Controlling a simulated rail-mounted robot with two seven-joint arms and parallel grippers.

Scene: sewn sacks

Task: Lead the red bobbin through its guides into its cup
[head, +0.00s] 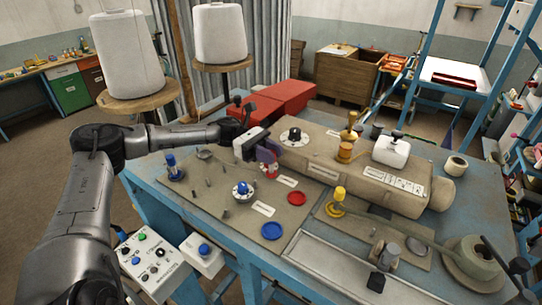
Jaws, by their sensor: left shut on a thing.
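The red bobbin (269,171) is between the fingers of my left gripper (266,153), which is shut on it just above the brown board (222,222). The fingers cover its upper part, and I cannot tell whether its base touches the board. A flat round red cup (297,198) lies on the board, to the right of and nearer than the bobbin. Several small grey guide pegs (208,182) stand on the board to the left of the gripper. Any thread on the red bobbin is too small to make out. My right gripper is not in view.
A blue bobbin (171,166) stands at the board's left, and a blue disc (271,231) lies at its front. A white dial with a blue knob (242,191) is mid-board. A long beige machine body (340,165) lies behind. A yellow bobbin (339,196) stands to the right.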

